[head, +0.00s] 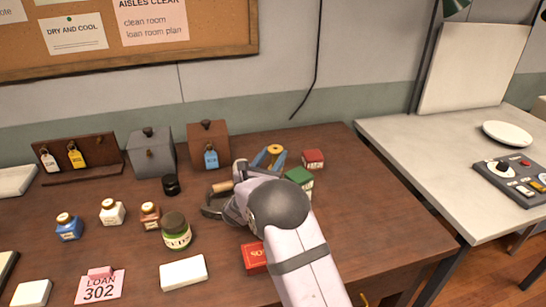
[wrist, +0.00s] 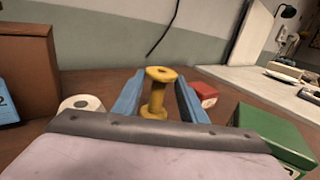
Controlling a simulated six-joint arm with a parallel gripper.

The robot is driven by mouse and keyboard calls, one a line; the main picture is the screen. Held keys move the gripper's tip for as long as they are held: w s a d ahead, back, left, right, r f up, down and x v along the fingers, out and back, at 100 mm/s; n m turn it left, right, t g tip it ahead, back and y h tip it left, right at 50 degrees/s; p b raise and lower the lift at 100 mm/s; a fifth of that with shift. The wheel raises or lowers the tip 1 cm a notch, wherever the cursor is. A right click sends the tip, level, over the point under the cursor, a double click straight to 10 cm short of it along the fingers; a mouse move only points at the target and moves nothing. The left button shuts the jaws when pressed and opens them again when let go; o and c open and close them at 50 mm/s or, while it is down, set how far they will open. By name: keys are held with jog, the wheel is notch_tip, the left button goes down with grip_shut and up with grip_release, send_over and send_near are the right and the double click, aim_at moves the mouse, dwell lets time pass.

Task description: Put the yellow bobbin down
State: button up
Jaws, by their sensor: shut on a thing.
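The yellow bobbin (wrist: 156,92) stands upright between the blue fingers of my gripper (wrist: 157,98) in the wrist view. My gripper is shut on it. In the head view the bobbin (head: 275,150) shows at the tips of my gripper (head: 269,157), toward the back of the brown table (head: 340,150). My arm hides part of the table below it. I cannot tell whether the bobbin's base touches the table.
A red box (head: 313,159) stands right of the bobbin, and a green box (head: 299,179) is close by my gripper. A brown box (head: 208,143) with a blue tag is to the left. Bare table lies toward the back right edge.

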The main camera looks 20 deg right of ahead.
jog(key=shift+f, duration=0.25)
jog(key=o, duration=1.1)
jog(key=shift+r, duration=0.1)
